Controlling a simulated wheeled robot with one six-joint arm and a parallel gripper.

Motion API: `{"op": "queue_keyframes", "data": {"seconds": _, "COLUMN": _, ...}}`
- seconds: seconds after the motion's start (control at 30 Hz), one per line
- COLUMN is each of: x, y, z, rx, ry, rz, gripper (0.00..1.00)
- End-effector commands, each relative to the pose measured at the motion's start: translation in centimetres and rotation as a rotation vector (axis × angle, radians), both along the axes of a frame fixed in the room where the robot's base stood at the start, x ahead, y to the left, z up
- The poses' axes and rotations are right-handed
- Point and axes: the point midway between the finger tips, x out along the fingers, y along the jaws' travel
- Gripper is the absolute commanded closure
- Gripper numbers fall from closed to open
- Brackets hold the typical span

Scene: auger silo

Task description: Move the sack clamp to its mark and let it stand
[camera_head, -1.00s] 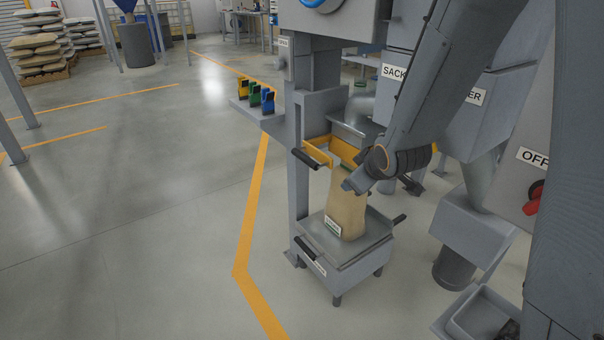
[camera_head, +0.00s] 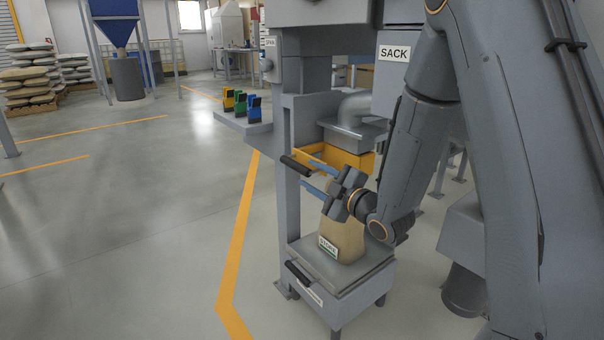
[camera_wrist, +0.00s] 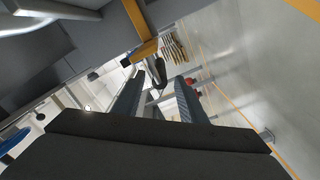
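The sack clamp (camera_head: 345,158) is a yellow frame under the grey spout, with a black handle (camera_head: 296,165) sticking out to the left. A tan sack (camera_head: 345,237) stands below it, its top partly hidden by my gripper. My gripper (camera_head: 309,176) is open, its two blue-grey fingers pointing left toward the handle. In the wrist view the handle (camera_wrist: 158,70) and a yellow arm of the clamp (camera_wrist: 140,32) show just beyond and between the fingertips (camera_wrist: 160,80). I see no contact. I cannot make out the clamp's mark.
The sack rests on a grey platform (camera_head: 368,273) with its own black handle. A shelf (camera_head: 238,124) with yellow, green and blue pieces juts out left of the post. A box labelled SACK (camera_head: 397,80) hangs at upper right.

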Motion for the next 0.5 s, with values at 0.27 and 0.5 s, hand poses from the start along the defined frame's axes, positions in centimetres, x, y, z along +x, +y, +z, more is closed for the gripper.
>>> {"op": "queue_keyframes", "data": {"seconds": 0.27, "x": 2.4, "y": 1.8, "z": 0.0, "rx": 0.002, "ry": -0.008, "rz": 0.007, "gripper": 0.62}}
{"op": "queue_keyframes", "data": {"seconds": 0.5, "x": 5.3, "y": 3.7, "z": -0.1, "rx": 0.003, "ry": -0.006, "rz": 0.006, "gripper": 0.62}}
